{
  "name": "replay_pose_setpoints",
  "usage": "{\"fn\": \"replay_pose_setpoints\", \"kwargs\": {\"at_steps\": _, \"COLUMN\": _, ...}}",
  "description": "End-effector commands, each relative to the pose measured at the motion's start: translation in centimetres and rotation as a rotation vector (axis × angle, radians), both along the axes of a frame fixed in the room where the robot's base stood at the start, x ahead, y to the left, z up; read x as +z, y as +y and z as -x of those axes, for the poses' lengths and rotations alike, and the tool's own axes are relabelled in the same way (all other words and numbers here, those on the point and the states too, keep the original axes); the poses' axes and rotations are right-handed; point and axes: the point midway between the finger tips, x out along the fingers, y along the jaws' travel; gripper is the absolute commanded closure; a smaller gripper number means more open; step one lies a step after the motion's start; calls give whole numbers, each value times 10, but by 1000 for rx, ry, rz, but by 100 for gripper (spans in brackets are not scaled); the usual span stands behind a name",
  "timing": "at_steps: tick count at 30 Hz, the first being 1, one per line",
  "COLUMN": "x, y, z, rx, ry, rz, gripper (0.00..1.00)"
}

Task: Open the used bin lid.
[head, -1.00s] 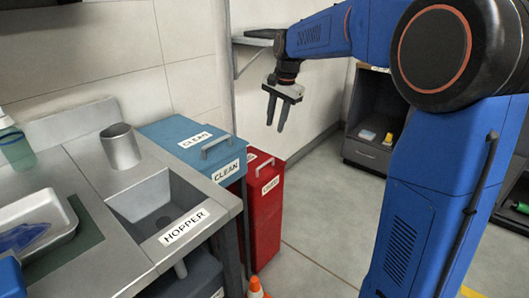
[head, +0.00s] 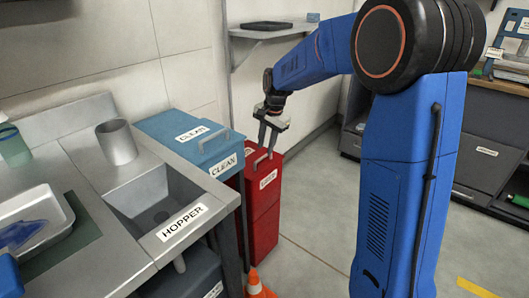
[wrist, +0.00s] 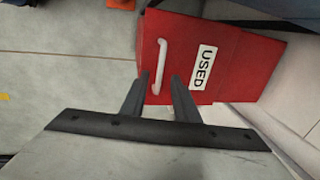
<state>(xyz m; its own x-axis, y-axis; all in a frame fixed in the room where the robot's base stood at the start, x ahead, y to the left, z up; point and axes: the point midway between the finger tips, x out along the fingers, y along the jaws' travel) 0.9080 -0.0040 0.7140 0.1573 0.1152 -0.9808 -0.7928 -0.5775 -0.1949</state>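The used bin (head: 263,205) is a red box standing on the floor beside the blue clean bin. Its lid (head: 257,163) is down, with a grey bar handle on top and a white label. In the wrist view the red lid (wrist: 218,60) shows the label "USED" and the pale handle (wrist: 160,66). My gripper (head: 266,148) points down over the lid, its two fingers apart with nothing between them. In the wrist view the fingertips (wrist: 160,82) appear near one end of the handle. I cannot tell whether they touch it.
The blue clean bin (head: 190,144) stands just left of the used bin. The steel counter with the hopper (head: 150,192) is at the left. An orange cone (head: 258,285) is in front, and a wall shelf (head: 265,32) is above. Floor to the right is clear.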

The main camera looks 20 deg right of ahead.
Motion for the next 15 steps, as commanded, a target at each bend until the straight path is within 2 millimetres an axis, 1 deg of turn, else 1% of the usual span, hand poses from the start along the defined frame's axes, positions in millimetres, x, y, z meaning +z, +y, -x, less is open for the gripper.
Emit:
{"fn": "replay_pose_setpoints", "kwargs": {"at_steps": 1, "x": -9, "y": 1, "z": -1, "rx": 0, "ry": 2, "rz": 0, "gripper": 72}}
{"fn": "replay_pose_setpoints", "kwargs": {"at_steps": 6, "x": -27, "y": 3, "z": -4, "rx": 0, "ry": 2, "rz": 0, "gripper": 72}}
{"fn": "replay_pose_setpoints", "kwargs": {"at_steps": 10, "x": -35, "y": 4, "z": -6, "rx": 0, "ry": 0, "rz": 0, "gripper": 72}}
{"fn": "replay_pose_setpoints", "kwargs": {"at_steps": 15, "x": -37, "y": 5, "z": -6, "rx": 0, "ry": 0, "rz": 0, "gripper": 72}}
